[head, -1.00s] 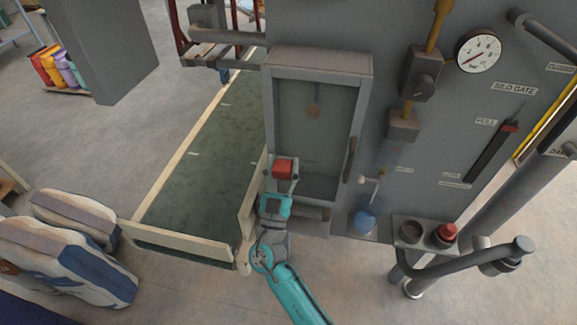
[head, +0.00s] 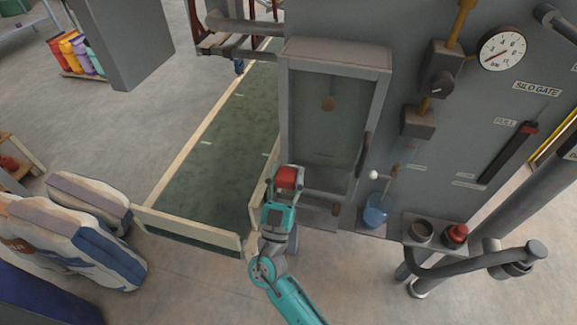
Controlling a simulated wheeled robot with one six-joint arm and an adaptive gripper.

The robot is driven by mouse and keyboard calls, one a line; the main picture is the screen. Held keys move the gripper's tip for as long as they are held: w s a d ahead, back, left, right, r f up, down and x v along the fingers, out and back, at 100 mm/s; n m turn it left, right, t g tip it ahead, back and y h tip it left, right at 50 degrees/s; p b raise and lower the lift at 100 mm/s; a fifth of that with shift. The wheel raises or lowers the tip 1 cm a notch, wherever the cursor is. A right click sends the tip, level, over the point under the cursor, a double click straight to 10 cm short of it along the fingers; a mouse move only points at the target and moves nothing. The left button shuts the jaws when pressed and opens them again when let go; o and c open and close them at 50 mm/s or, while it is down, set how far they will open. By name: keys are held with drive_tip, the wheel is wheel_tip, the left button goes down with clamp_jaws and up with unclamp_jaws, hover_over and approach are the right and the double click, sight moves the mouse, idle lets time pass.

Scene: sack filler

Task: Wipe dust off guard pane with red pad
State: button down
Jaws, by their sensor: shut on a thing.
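The guard pane (head: 328,135) is a greyish glass panel in a grey frame on the machine front. A brownish round patch (head: 328,103) shows at its upper middle; I cannot tell whether it is dust on the glass or something behind it. My gripper (head: 286,186) is shut on the red pad (head: 287,176) and holds it in front of the lower left of the pane frame. I cannot tell whether the pad touches the frame. The gripper's fingertips are partly hidden by the pad.
A dark handle (head: 363,155) sticks out at the pane's right edge. A blue container (head: 375,214) and a red button (head: 456,233) are at the lower right. A green conveyor belt (head: 210,165) with pale rails runs on the left. Filled sacks (head: 85,225) lie further left.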

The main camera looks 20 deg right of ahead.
sight(283, 186)
drive_tip(key=shift+s+a, duration=0.1)
drive_tip(key=shift+s, duration=0.1)
drive_tip(key=shift+s+a, duration=0.1)
drive_tip(key=shift+s+a, duration=0.8)
drive_tip(key=shift+s, duration=0.35)
